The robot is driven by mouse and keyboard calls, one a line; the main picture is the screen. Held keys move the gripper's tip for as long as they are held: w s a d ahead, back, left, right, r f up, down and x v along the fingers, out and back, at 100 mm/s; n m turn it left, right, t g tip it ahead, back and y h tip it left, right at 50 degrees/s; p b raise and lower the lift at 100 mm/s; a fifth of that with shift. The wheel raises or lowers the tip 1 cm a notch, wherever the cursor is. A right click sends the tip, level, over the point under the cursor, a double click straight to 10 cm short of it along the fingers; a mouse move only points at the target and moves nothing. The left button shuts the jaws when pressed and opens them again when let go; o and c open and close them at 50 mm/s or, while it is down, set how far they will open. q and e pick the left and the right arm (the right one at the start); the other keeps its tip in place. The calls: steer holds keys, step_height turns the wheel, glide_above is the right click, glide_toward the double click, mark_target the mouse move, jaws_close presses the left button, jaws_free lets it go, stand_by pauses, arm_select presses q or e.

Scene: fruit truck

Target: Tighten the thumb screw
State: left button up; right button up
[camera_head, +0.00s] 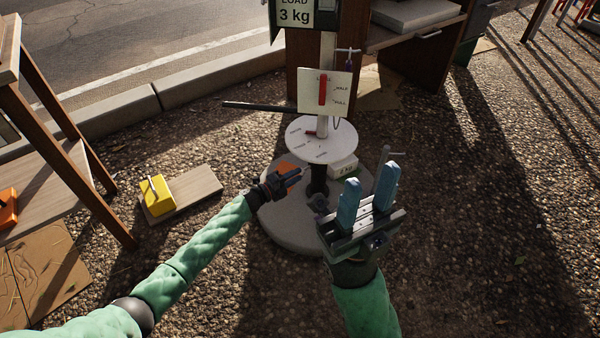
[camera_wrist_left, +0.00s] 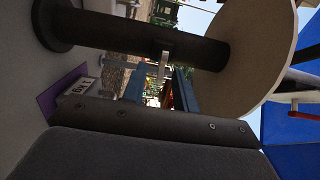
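The thumb screw (camera_wrist_left: 163,67) appears as a small pale metal piece on the dark post (camera_wrist_left: 125,38) in the left wrist view. In the head view the dark post (camera_head: 319,180) stands under a round white plate (camera_head: 322,146), and the screw cannot be made out. My left gripper (camera_head: 293,178) is beside the post, below the plate. Its two blue fingers (camera_wrist_left: 160,88) are apart, with the screw showing in the gap near their tips; contact cannot be told.
The post stands on a round grey base (camera_head: 285,232). A dark bar (camera_head: 262,107) sticks out left. A yellow block (camera_head: 157,196) rests on a board at left.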

arm_select(q)
steer(key=shift+p+v, duration=0.4)
steer(key=shift+v, duration=1.8)
